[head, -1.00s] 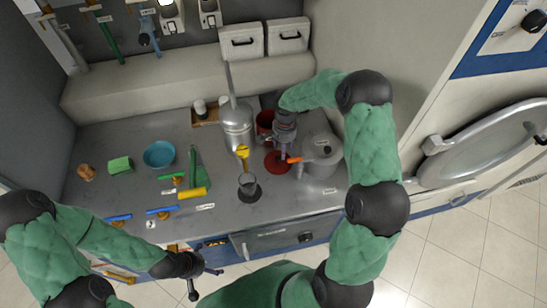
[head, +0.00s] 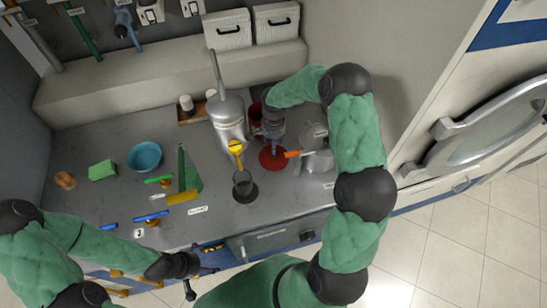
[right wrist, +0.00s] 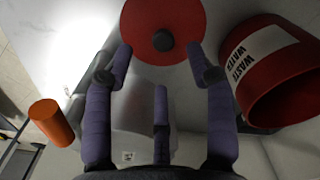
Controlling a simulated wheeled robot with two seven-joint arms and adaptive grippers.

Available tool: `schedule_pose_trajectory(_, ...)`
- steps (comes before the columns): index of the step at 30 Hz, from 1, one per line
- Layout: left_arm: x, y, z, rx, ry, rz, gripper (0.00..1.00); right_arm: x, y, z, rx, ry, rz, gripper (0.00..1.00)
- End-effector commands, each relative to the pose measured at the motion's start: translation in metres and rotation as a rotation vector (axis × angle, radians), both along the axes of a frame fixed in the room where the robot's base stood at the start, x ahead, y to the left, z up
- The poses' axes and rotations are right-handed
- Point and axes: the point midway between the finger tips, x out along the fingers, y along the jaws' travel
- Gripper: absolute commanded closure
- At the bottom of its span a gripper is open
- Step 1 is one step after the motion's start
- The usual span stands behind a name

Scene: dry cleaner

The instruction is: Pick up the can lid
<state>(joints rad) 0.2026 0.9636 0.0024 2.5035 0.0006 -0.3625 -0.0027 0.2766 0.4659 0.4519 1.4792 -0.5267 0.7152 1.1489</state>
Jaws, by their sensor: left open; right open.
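The can lid (head: 267,160) is a red disc lying on the grey counter, partly covered by my right gripper in the head view. In the right wrist view the lid (right wrist: 140,30) shows at the top with a dark round knob at its middle. My right gripper (head: 274,150) is over the lid, fingers pointing down at it. In the right wrist view its fingers (right wrist: 161,58) are spread on either side of the knob, with nothing between them. My left gripper (head: 193,276) is open and empty, in front of the counter's edge.
A red waste can (right wrist: 291,88) stands close beside the right fingers. An orange-handled metal pot (head: 318,160) is right of the lid. A tall metal can (head: 228,120) and a dark cup (head: 243,182) stand to its left. A blue bowl (head: 145,156) is farther left.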

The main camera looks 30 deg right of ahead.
Motion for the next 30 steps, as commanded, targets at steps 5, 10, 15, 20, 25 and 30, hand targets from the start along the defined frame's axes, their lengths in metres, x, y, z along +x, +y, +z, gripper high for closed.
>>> schedule_pose_trajectory(5,0.000,0.000,-0.004,0.000,0.000,0.000,0.00,-0.001,0.000,-0.027,0.002,0.003,-0.001,0.44)
schedule_pose_trajectory(10,0.000,0.000,-0.005,0.000,0.000,0.000,0.00,0.001,-0.001,-0.040,0.000,0.004,-0.001,0.44)
schedule_pose_trajectory(15,0.000,0.000,-0.009,0.000,0.000,0.000,0.00,0.004,-0.005,-0.065,0.001,0.004,-0.001,0.44)
schedule_pose_trajectory(20,0.000,0.000,-0.011,0.000,0.000,0.000,0.00,0.004,-0.005,-0.079,0.000,0.001,0.000,0.44)
schedule_pose_trajectory(25,0.000,0.000,-0.011,0.000,0.000,0.000,0.00,0.005,-0.005,-0.082,0.000,0.000,0.000,0.44)
schedule_pose_trajectory(30,0.000,0.000,-0.011,0.000,0.000,0.000,0.00,0.004,-0.005,-0.081,-0.001,0.001,0.000,0.61)
